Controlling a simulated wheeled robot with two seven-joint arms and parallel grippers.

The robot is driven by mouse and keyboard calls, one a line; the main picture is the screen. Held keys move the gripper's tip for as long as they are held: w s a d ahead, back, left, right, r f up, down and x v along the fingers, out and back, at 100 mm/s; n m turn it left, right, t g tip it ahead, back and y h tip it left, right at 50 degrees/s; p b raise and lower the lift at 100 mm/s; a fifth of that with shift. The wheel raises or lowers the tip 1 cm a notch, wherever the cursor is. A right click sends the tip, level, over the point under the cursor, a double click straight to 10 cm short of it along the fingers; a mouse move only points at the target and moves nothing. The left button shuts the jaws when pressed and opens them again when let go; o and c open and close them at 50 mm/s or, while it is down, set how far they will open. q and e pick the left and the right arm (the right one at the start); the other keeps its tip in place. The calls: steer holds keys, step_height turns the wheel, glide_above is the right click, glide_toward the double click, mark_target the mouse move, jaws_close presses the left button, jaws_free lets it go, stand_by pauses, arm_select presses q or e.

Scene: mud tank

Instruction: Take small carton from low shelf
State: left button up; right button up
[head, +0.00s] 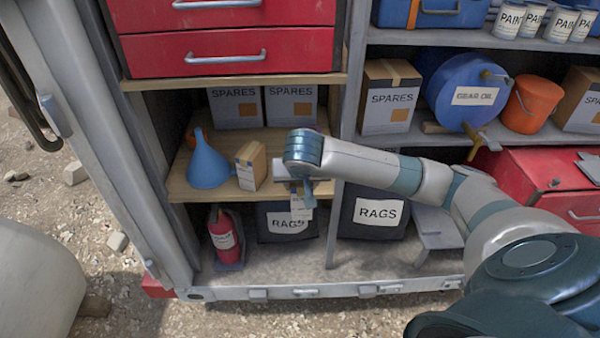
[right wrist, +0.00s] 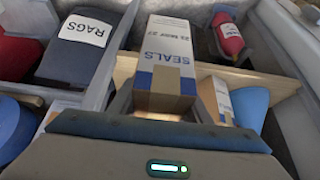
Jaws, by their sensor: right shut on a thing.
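A small white and brown carton marked SEALS (right wrist: 168,62) is between the fingers of my right gripper (right wrist: 163,100) in the right wrist view. The gripper is shut on it. In the head view my right gripper (head: 298,186) is at the front edge of the low wooden shelf (head: 215,190), and part of the held carton (head: 302,206) shows below it. The rest of it is hidden by the wrist. Another small carton (head: 250,166) stands on the shelf to the left. My left gripper is not in view.
A blue funnel (head: 207,162) stands left of the second carton. Two SPARES boxes (head: 235,106) are behind. Below are a fire extinguisher (head: 224,236) and RAGS bins (head: 378,212). An upright divider (head: 338,190) is close to the right of the gripper. Red drawers (head: 225,45) are above.

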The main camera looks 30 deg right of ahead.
mark_target(301, 195)
steer(key=shift+s+a+b, duration=0.2)
steer(key=shift+s+a, duration=0.35)
steer(key=shift+s, duration=0.3)
steer(key=shift+s+a+b, duration=0.2)
steer(key=shift+s+a, duration=0.3)
steer(key=shift+s, duration=0.35)
steer(key=shift+a, duration=0.1)
